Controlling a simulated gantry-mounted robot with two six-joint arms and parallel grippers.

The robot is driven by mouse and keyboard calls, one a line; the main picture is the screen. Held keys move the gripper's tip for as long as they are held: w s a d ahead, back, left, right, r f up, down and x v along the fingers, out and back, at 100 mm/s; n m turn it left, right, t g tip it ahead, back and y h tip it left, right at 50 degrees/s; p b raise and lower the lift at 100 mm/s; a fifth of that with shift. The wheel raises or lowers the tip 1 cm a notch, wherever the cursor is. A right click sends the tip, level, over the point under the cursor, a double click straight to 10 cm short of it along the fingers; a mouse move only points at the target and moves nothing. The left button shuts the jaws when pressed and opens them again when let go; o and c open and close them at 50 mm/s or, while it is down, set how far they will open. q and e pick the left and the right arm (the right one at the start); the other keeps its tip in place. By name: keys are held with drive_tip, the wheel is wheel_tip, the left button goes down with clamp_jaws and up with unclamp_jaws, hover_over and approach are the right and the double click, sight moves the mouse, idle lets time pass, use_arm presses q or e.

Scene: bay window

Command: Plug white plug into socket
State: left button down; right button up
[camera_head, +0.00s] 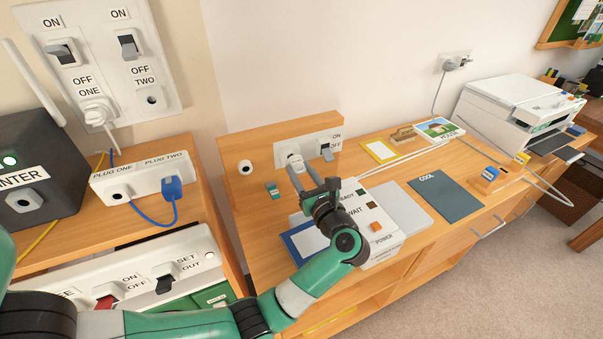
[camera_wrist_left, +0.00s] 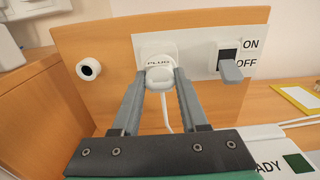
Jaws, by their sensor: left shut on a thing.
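The white plug (camera_wrist_left: 159,76), marked PLUG, is between the two grey fingers of my left gripper (camera_wrist_left: 161,84) in the left wrist view. My left gripper is shut on it, with a finger on each side. The plug is up against the white socket plate (camera_wrist_left: 200,42) on a wooden backboard; the socket holes are hidden behind it, so I cannot tell how deep it sits. A white cord hangs below the plug. In the head view, my left gripper (camera_head: 297,165) reaches the same socket plate (camera_head: 313,145). My right gripper is not in view.
A white READY/WAIT box (camera_head: 375,207) stands under my left wrist. A plug strip (camera_head: 140,182) and a dark printer box (camera_head: 40,165) are at left.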

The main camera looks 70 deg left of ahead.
use_arm(q)
drive_tip(key=shift+a, duration=1)
drive_tip(key=shift+c, duration=1.8)
unclamp_jaws()
drive_tip(key=d+p, duration=0.2)
drive_tip(key=d, duration=0.9)
drive_tip(key=shift+d, duration=0.35)
drive_tip(key=shift+r, duration=0.1)
